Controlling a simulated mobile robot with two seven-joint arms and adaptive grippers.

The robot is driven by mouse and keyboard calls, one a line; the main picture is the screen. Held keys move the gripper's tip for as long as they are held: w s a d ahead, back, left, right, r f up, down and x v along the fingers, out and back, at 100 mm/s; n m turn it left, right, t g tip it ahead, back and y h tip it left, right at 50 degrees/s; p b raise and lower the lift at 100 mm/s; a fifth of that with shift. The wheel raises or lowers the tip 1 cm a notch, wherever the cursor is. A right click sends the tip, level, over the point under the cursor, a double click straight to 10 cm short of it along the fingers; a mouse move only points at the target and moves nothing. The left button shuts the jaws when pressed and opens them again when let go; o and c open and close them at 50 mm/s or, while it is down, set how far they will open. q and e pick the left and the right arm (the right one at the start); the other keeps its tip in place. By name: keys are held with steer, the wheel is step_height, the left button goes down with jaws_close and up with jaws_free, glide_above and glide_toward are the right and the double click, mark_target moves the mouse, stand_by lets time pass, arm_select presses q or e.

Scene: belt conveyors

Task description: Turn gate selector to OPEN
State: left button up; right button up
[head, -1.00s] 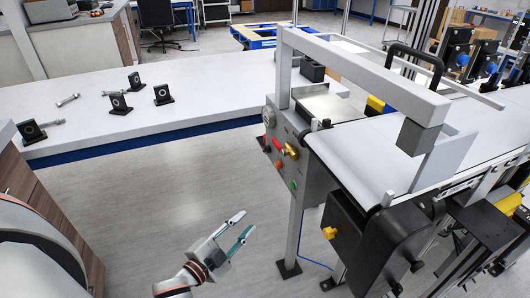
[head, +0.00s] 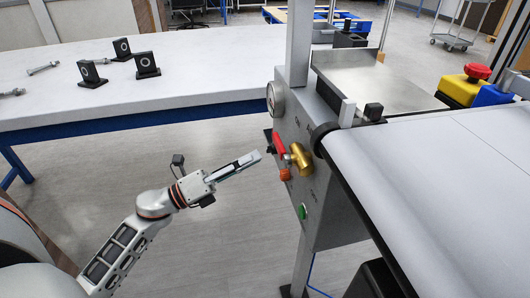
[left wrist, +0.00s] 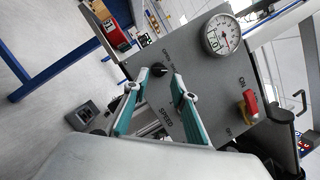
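The grey control panel (left wrist: 205,80) fills the middle of the left wrist view. In the head view my left gripper (head: 258,156) points at the panel (head: 321,205) from the left, just short of the red handle. The knob is not clearly visible there. My right gripper is not in view.
A round gauge (left wrist: 219,34), a red handle (left wrist: 250,103) and a SPEED label share the panel. A brass fitting (head: 300,158) and a green button (head: 303,211) stick out. The conveyor belt (head: 440,165) is at right; a white table (head: 190,70) stands behind.

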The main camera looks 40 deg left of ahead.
mark_target(272, 149)
arm_select(q)
steer(key=shift+x, duration=2.1)
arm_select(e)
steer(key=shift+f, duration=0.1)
arm_select(q)
steer(key=shift+f, duration=0.1)
